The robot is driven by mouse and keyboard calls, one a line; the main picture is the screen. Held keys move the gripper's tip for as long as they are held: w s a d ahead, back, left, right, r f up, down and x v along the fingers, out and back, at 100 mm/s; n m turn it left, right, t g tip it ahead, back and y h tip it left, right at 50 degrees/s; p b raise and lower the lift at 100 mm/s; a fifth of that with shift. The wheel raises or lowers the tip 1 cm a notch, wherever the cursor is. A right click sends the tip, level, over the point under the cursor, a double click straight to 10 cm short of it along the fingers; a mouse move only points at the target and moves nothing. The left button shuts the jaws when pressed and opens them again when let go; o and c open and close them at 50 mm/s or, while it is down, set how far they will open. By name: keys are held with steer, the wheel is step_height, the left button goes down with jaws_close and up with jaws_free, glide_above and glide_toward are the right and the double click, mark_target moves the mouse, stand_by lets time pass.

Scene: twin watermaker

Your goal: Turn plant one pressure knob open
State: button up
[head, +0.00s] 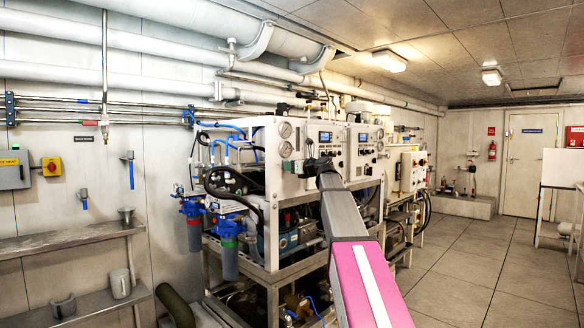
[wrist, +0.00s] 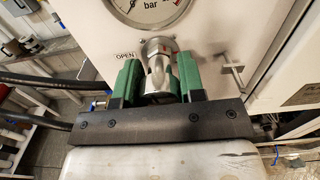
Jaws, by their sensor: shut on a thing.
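The plant one pressure knob (wrist: 158,48) is a silver metal knob on the white panel, just below a round pressure gauge (wrist: 150,8) marked "bar". A small "OPEN" label (wrist: 125,56) is to the left of the knob. My gripper (wrist: 159,72) has green fingers, one on each side of the knob, and is shut on it. In the head view my gripper (head: 318,167) is at the front panel of the nearer watermaker unit (head: 270,140), and the knob is hidden behind it and my arm.
A second white unit (head: 365,150) stands behind the nearer one. Blue-and-grey filter housings (head: 228,250) and hoses are at its left. A metal shelf (head: 65,240) runs along the left wall. The tiled floor (head: 470,260) on the right is clear.

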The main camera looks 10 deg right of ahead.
steer(key=shift+n, duration=0.3)
steer(key=n, duration=1.1)
steer(key=shift+n, duration=0.3)
steer(key=n, duration=1.2)
steer(key=shift+f, duration=0.1)
steer(key=o, duration=0.9)
